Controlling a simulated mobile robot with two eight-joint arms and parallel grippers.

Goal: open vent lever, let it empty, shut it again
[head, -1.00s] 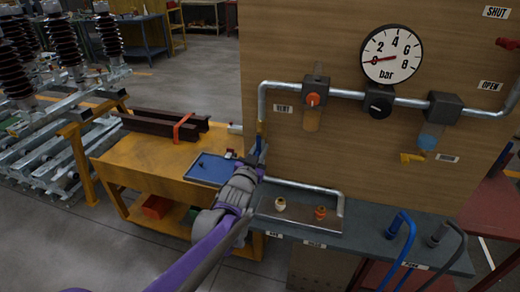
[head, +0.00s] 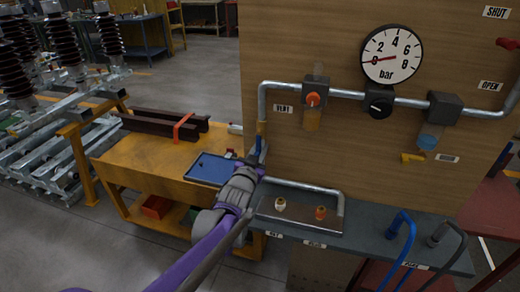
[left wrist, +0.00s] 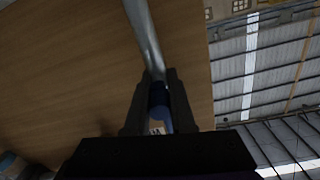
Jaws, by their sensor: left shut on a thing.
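The vent lever (head: 257,147) is a small blue handle at the lower end of the pipe on the board's left edge, just under a yellow fitting (head: 261,130). My left gripper (head: 251,163) is shut on it from below. In the left wrist view, both dark fingers (left wrist: 159,98) close around the dark blue lever (left wrist: 158,113) below the grey pipe. Fingers partly hide the lever, so its exact angle is unclear. The VENT label (head: 283,109) is on the board beside the pipe. The gauge (head: 391,55) needle points near 0. My right gripper is not in view.
A red handle (head: 508,44) sits between SHUT and OPEN labels. A yellow bench (head: 150,160) with a blue tray (head: 209,169) stands left.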

